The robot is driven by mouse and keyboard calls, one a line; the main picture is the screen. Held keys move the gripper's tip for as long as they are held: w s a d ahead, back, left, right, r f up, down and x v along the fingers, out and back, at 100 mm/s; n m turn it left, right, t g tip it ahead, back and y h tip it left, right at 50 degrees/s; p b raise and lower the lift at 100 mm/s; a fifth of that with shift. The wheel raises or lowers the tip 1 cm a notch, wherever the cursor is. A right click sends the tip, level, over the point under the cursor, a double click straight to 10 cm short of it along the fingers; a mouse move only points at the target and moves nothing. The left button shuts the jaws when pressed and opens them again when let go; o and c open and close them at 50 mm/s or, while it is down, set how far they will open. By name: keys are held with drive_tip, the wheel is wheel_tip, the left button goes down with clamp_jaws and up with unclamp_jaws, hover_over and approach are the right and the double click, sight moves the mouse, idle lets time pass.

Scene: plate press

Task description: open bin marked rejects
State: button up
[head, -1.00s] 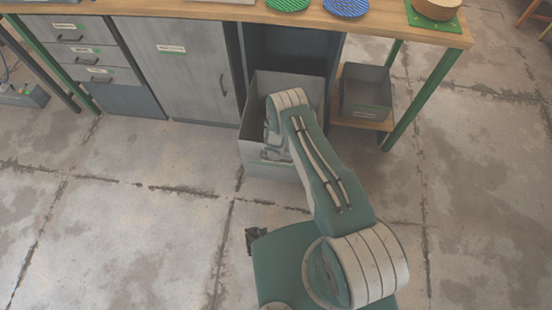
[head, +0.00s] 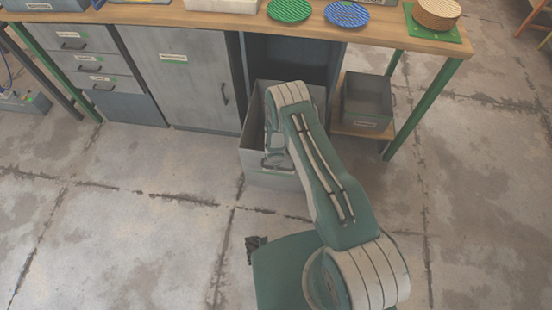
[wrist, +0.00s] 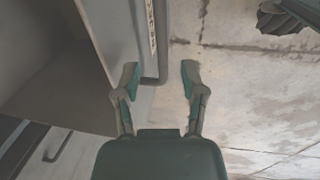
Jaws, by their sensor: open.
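A light grey bin (head: 272,178) is pulled far out from the dark bay under the workbench. Its top is open, and my arm covers its right side in the head view. In the wrist view, its front panel (wrist: 101,32) carries a pale label (wrist: 151,28), too small to read, and a dark handle bar (wrist: 163,45). My gripper (wrist: 160,78) is open. Its two fingers stand on either side of the handle's end, apart from each other. In the head view, my gripper is mostly hidden behind my arm, at the bin's front.
A closed grey cabinet (head: 185,85) and drawers (head: 95,65) stand left of the bin. A small dark open bin (head: 367,100) sits on a low shelf at the right. The bench (head: 400,35) bears green and blue plates. The floor in front is clear.

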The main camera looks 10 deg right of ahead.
wheel_tip(320, 180, up, 7)
drive_tip(key=s, duration=0.1)
drive_tip(key=shift+s+a, duration=0.15)
drive_tip(key=shift+a, duration=0.1)
idle(0.4)
drive_tip(key=w+d+r+m+t+h, duration=0.1)
drive_tip(key=w+d+r+m, duration=0.15)
drive_tip(key=r, duration=0.75)
drive_tip(key=w+d+r+m+t+h, duration=0.1)
drive_tip(key=w+r, duration=0.3)
drive_tip(key=r, duration=0.6)
drive_tip(key=s+d+r+m, duration=0.2)
drive_tip(key=r, duration=0.7)
drive_tip(key=s+d+r+m, duration=0.1)
drive_tip(key=d+r+m, duration=0.1)
drive_tip(key=r, duration=0.7)
drive_tip(key=s+d+r+m+t, duration=0.15)
drive_tip(key=s+r+m, duration=0.25)
drive_tip(key=s+r, duration=0.9)
drive_tip(key=s+a+r+m+y, duration=0.1)
drive_tip(key=s+r, duration=0.2)
drive_tip(key=s, duration=0.5)
drive_tip(key=s+a+r+m+y, duration=0.1)
drive_tip(key=s+r, duration=0.2)
drive_tip(key=s, duration=0.5)
drive_tip(key=shift+a+m+y, duration=0.35)
drive_tip(key=shift+a+y, duration=0.05)
